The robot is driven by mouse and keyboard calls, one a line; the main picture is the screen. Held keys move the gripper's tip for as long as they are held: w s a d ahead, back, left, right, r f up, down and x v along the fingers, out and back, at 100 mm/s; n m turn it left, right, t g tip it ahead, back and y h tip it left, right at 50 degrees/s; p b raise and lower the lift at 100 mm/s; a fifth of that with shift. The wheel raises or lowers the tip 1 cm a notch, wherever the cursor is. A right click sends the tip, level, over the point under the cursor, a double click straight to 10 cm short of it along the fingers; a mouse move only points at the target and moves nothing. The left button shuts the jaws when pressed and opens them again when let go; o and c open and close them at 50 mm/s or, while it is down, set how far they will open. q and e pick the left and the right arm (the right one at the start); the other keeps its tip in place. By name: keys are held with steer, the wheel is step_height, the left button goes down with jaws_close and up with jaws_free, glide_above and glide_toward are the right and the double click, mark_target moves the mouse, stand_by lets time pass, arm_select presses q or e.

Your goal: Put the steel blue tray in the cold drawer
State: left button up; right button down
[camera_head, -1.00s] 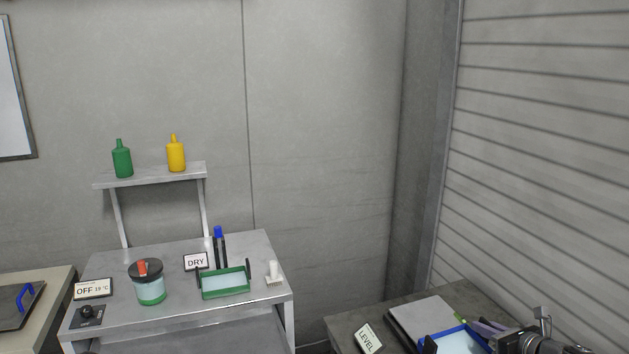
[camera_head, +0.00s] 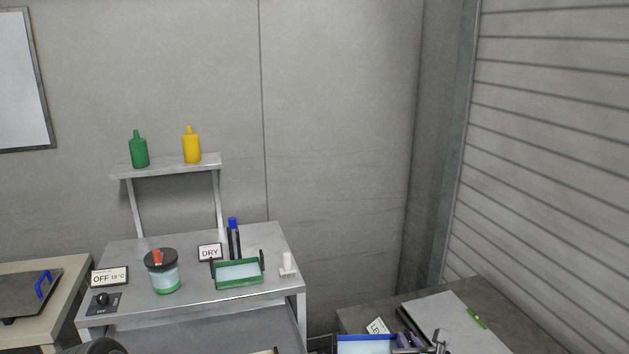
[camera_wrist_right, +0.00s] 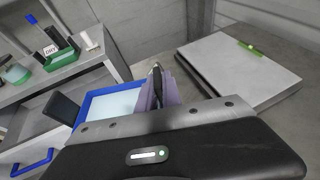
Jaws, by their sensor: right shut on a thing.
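The blue-rimmed tray (camera_head: 366,347) with a pale blue fill is cut off by the bottom edge of the head view. It also shows in the right wrist view (camera_wrist_right: 84,106), in front of the right bench. My right gripper (camera_head: 405,344) is shut on its right side. In the wrist view the gripper's fingers (camera_wrist_right: 157,88) hide part of that side. The tray looks roughly level. A blue handle (camera_wrist_right: 33,164) shows low at the left of the wrist view; whether it is the cold drawer's cannot be told. My left gripper is not visible.
The right bench (camera_head: 470,292) holds a pale slab (camera_head: 455,325) with a small green piece (camera_head: 477,318). The grey stand (camera_head: 190,305) carries a jar (camera_head: 164,280), a green tray (camera_head: 239,284) and a DRY sign (camera_head: 209,253). A blue-handled dark plate (camera_head: 25,293) lies at the left.

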steer(key=shift+s+a+r, duration=0.25)
steer(key=shift+a, duration=0.15)
steer(key=shift+d+f+b, duration=0.1)
steer(key=shift+f+b, duration=0.45)
steer(key=shift+f, duration=0.05)
steer(key=shift+s+a, duration=0.65)
steer(key=v, duration=0.3)
steer(key=shift+w+d+r, duration=0.1)
steer(key=shift+d+r, duration=0.1)
steer(key=shift+d, duration=0.1)
steer(key=shift+d+r, duration=0.3)
steer(key=shift+d, duration=0.05)
stand_by(0.8)
